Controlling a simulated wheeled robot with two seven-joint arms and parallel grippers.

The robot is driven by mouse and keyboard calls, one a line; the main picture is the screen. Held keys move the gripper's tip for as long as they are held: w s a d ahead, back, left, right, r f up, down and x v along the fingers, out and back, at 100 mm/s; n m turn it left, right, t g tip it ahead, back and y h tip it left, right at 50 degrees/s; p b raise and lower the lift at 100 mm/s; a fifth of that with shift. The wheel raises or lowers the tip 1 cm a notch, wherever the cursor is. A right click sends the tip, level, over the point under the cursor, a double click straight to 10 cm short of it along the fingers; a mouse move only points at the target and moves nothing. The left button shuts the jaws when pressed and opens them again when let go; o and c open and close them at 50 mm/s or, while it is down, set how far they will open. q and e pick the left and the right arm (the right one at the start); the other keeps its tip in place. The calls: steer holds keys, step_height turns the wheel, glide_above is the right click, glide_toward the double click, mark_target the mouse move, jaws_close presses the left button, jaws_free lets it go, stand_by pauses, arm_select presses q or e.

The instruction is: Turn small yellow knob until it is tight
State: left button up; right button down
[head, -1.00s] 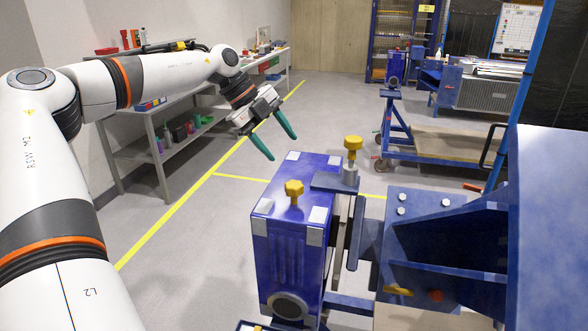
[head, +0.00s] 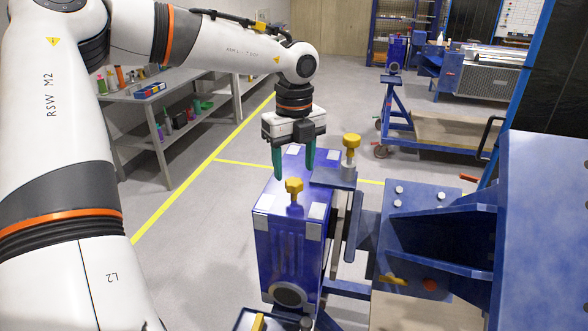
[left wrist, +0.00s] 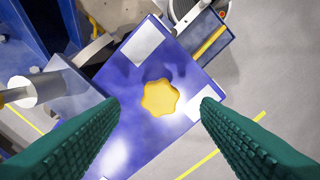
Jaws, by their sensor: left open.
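The small yellow knob (head: 294,185) stands upright on top of the blue box (head: 285,245). In the left wrist view the knob (left wrist: 160,97) shows from above as a lobed yellow head, on the blue top face with pale corner patches. My left gripper (head: 294,174) has green fingers pointing down. It is open and empty, above and behind the knob in the head view. In the left wrist view the knob lies between the lines of the two fingers, slightly beyond their tips, touching neither. My right gripper is not in view.
A larger yellow knob (head: 351,141) on a grey post stands just right of the small one, on a blue plate (head: 334,176). A blue bracket frame (head: 440,235) fills the right. A shelf table (head: 160,100) stands at the back left.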

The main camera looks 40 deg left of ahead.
mark_target(294, 181)
arm_select(q)
steer(key=shift+f+p, duration=0.35)
steer(key=shift+f, duration=1.4)
